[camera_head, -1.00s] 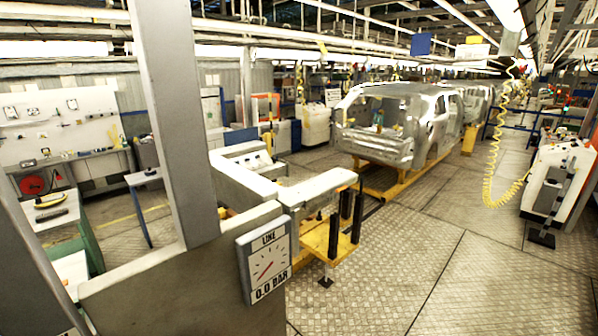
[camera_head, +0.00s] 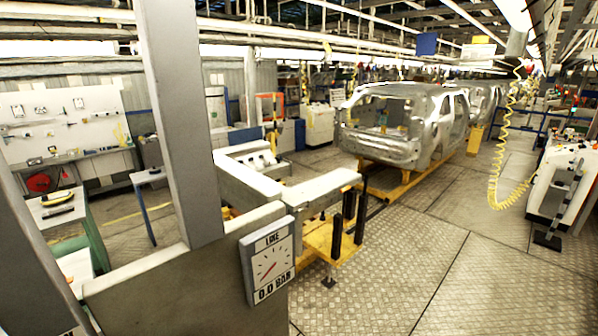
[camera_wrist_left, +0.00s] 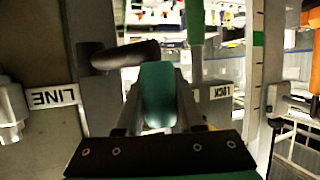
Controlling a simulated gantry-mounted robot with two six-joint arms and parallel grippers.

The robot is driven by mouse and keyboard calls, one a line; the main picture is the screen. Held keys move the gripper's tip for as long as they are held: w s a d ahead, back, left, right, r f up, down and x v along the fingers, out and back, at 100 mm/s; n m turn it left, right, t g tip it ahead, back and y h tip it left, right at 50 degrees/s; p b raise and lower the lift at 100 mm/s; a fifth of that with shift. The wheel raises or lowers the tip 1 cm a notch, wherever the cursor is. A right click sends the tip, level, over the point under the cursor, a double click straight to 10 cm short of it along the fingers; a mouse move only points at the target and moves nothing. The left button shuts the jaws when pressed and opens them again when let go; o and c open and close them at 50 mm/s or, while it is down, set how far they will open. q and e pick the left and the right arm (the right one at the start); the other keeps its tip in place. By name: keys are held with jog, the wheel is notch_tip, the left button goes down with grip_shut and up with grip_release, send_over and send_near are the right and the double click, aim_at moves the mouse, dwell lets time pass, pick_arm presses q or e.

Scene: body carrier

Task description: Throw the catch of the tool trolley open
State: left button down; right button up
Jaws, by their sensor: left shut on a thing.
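In the left wrist view my left gripper (camera_wrist_left: 158,122) has its dark fingers closed around a green grip (camera_wrist_left: 158,92). The grip stands upright between them; whether it belongs to the trolley's catch I cannot tell. A dark rounded bar (camera_wrist_left: 125,55) lies just beyond and to the left of the fingers. An upside-down LINE label (camera_wrist_left: 54,97) is at the left, and an upside-down LOCK label (camera_wrist_left: 220,91) is right of the fingers. Neither gripper shows in the head view, and I cannot identify the tool trolley there with certainty.
In the head view a gauge sign (camera_head: 268,262) reading 0.0 BAR hangs on a low grey panel. A yellow stand (camera_head: 328,240) with black posts is behind it. A bare car body (camera_head: 405,125) stands farther back.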

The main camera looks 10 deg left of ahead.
pick_arm(q)
jog(key=shift+s+d+f, duration=0.1)
jog(key=shift+d, duration=0.3)
jog(key=shift+w+a+f, duration=0.1)
jog(key=shift+w+f, duration=0.05)
jog(key=shift+w, duration=0.2)
dwell(0.3)
jog(key=shift+s+r, duration=0.2)
jog(key=shift+r, duration=0.1)
jog(key=shift+s, duration=0.1)
dwell(0.5)
dwell(0.4)
jog(key=shift+f, duration=0.2)
jog(key=shift+w+f, duration=0.15)
jog(key=shift+w, duration=0.15)
